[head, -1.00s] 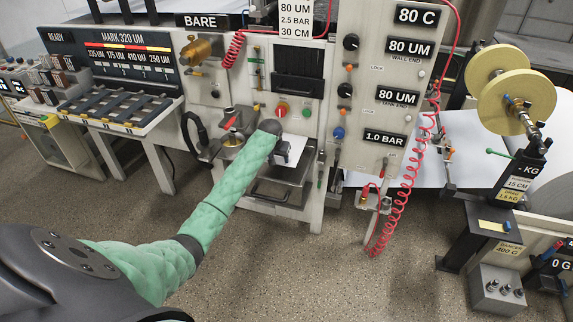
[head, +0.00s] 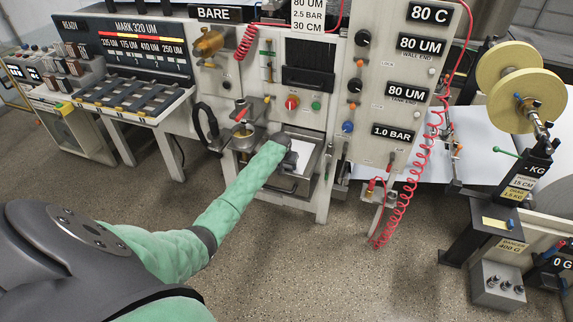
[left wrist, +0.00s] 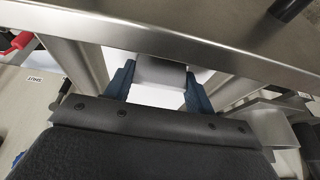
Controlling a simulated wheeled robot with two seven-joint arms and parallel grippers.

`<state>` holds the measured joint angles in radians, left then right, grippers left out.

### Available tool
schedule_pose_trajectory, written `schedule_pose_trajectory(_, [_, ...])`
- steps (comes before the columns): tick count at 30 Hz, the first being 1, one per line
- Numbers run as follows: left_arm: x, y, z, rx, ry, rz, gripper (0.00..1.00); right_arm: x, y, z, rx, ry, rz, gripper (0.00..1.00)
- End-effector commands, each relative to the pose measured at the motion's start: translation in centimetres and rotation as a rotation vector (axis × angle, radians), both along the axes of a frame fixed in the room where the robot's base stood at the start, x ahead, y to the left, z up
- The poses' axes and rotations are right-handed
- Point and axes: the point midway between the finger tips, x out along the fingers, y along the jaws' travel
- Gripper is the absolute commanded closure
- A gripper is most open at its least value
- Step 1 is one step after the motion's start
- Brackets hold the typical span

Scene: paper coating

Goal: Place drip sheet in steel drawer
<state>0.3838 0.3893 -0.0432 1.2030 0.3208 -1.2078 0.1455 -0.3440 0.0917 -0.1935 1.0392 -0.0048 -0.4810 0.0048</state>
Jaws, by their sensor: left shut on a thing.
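The white drip sheet (head: 302,154) shows at the end of my left arm in the head view, over the open steel drawer (head: 314,160) low on the machine front. My left gripper (head: 289,160) is shut on the sheet, its fingers mostly hidden behind the wrist. In the left wrist view, the two dark blue fingers of the gripper (left wrist: 160,88) stand either side of the white sheet (left wrist: 157,96). A steel edge (left wrist: 170,40) crosses above them there. Whether the sheet touches the drawer floor I cannot tell. My right gripper is not in view.
A round metal cup (head: 246,140) stands on a bracket left of the drawer. Knobs and buttons (head: 291,102) sit above it. A coiled red hose (head: 405,200) hangs to the right. The floor (head: 330,270) in front is clear.

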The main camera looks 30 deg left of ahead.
Motion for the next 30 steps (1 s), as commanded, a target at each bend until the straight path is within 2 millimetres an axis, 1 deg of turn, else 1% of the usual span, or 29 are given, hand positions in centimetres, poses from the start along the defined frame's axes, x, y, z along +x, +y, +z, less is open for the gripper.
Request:
schedule_pose_trajectory(4, [0.0, 0.0, -0.2, 0.0, 0.0, 0.0, 0.69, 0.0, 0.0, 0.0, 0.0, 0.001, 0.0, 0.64])
schedule_pose_trajectory(5, [0.0, 0.0, -0.2, 0.0, 0.0, 0.0, 0.42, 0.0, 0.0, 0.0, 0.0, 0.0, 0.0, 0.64])
schedule_pose_trajectory(6, [0.0, 0.0, -0.2, 0.0, 0.0, 0.0, 0.34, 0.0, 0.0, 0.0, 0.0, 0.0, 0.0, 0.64])
schedule_pose_trajectory(8, [0.0, 0.0, -0.2, 0.0, 0.0, 0.0, 0.24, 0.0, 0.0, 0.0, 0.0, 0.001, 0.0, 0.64])
schedule_pose_trajectory(16, [0.0, 0.0, -0.1, 0.0, 0.0, 0.0, 0.24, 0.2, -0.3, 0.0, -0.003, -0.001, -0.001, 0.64])
schedule_pose_trajectory(20, [-0.1, 0.0, 0.3, 0.0, -0.001, 0.0, 0.24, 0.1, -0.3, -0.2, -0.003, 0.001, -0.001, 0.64])
schedule_pose_trajectory(23, [-0.5, -0.1, 1.2, 0.0, -0.002, 0.0, 0.24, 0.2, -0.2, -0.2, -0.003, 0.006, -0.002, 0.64])
schedule_pose_trajectory(27, [-1.4, -0.2, 3.3, 0.001, -0.003, 0.0, 0.24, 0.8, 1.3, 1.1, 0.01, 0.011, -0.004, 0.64])
schedule_pose_trajectory(30, [-2.1, -0.5, 5.1, 0.001, -0.003, -0.002, 0.24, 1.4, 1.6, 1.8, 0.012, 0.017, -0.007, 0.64])
